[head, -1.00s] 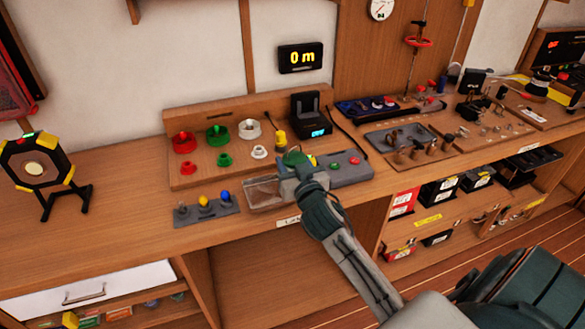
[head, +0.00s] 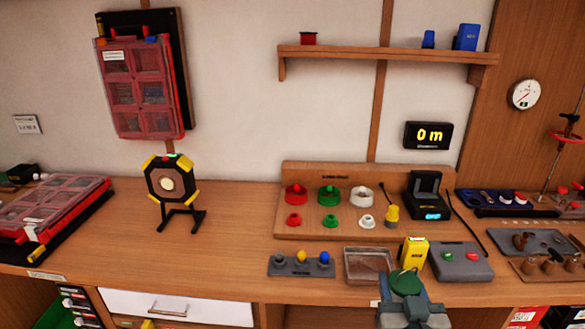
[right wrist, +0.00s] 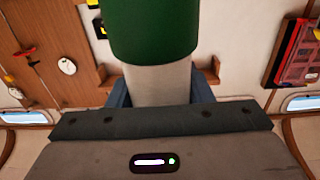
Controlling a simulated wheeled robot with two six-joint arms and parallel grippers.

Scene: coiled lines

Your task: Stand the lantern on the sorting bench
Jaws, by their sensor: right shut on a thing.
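My right gripper (head: 405,314) is at the front edge of the wooden bench (head: 225,262), low in the head view. It is shut on a green-topped thing with a pale body, which I take to be the lantern (head: 405,283). In the right wrist view the lantern (right wrist: 153,30) shows a wide green part and a pale cylinder between the fingers (right wrist: 160,90). Its far end is out of view. I cannot tell how far it is from the bench top. My left gripper is not in view.
A yellow box (head: 413,253), a clear tray (head: 370,265) and a grey button box (head: 461,261) sit just behind the gripper. A black octagonal device with yellow corners (head: 168,184) stands at left. The bench between it and a red case (head: 60,215) is clear.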

